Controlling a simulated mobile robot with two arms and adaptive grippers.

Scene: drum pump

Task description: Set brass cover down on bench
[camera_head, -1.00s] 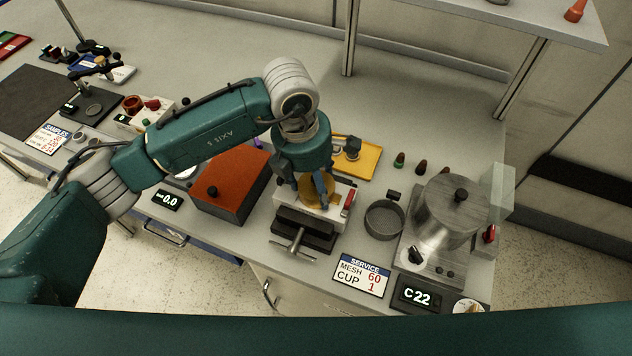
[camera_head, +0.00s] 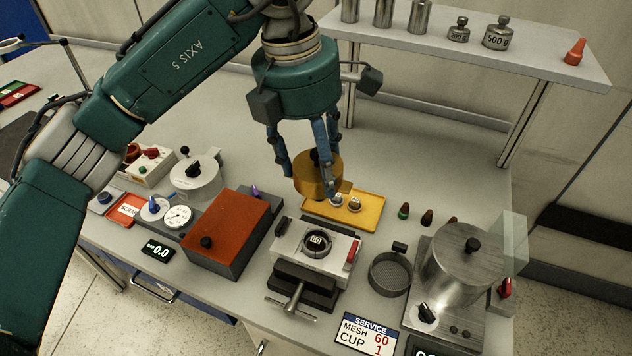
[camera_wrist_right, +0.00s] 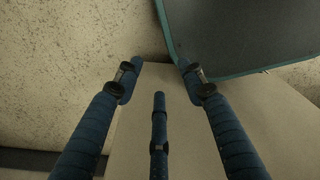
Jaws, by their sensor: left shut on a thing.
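The brass cover (camera_head: 312,182) is a round yellow disc with a dark knob on top. My left gripper (camera_head: 306,176) is shut on it from above and holds it in the air, over or behind the yellow tray. The grey bench (camera_head: 405,150) lies below. The pale pump body (camera_head: 340,250) sits in front, uncovered, with a dark round opening facing up. My right gripper (camera_wrist_right: 160,82) shows in the right wrist view with its fingers spread and nothing between them.
The yellow tray (camera_head: 368,208) carries small parts. An orange-topped box (camera_head: 228,228) stands left of the vise (camera_head: 305,285). A round sieve (camera_head: 390,273) and a metal pot (camera_head: 462,270) stand right. Shelf posts rise behind. Bare bench lies behind the tray.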

